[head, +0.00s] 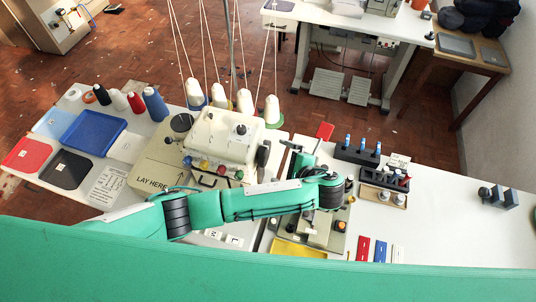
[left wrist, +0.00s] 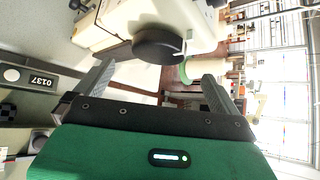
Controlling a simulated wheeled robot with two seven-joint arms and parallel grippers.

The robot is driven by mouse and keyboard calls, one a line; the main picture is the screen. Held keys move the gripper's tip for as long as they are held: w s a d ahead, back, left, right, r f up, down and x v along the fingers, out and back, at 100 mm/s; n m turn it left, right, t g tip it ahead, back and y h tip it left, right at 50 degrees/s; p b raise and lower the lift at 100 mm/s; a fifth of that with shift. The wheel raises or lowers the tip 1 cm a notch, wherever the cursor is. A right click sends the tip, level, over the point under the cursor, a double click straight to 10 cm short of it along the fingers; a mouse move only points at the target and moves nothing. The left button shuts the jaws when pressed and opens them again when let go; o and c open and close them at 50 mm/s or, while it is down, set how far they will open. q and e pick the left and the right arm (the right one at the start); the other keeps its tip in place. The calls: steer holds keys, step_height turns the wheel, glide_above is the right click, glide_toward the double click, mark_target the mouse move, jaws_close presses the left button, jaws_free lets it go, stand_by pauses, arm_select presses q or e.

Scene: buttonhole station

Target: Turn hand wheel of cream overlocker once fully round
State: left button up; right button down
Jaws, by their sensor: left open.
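The cream overlocker (head: 222,138) stands on the white table, with thread cones behind it. Its dark round hand wheel (head: 263,153) is on the machine's right side. My left arm reaches across in front of the machine, and my left gripper (head: 288,150) is just right of the wheel, pointing at it. In the left wrist view the black hand wheel (left wrist: 158,45) lies beyond and between the two spread fingers of the left gripper (left wrist: 157,85). The gripper is open and holds nothing; I cannot tell whether a finger touches the wheel. My right gripper is not in view.
A blue tray (head: 93,133) and several spools are on the left. A dark rack with blue-topped items (head: 358,152) stands right of my gripper. A second machine, partly hidden by my arm, is in front.

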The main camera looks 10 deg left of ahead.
mark_target(267, 155)
arm_select(q)
steer(key=x, duration=0.2)
steer(key=shift+w+a+f+b, duration=0.15)
steer(key=shift+f+b, duration=0.05)
steer(key=shift+b, duration=0.2)
steer(key=p+x, duration=0.2)
steer(key=x, duration=0.2)
steer(key=shift+w+a+f, duration=0.1)
steer(key=shift+w+a, duration=0.05)
steer(key=shift+a, duration=0.05)
steer(key=shift+w+f, duration=0.1)
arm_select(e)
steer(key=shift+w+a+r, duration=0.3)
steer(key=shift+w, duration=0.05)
arm_select(q)
steer(key=shift+c, duration=1.1)
steer(key=c, duration=0.7)
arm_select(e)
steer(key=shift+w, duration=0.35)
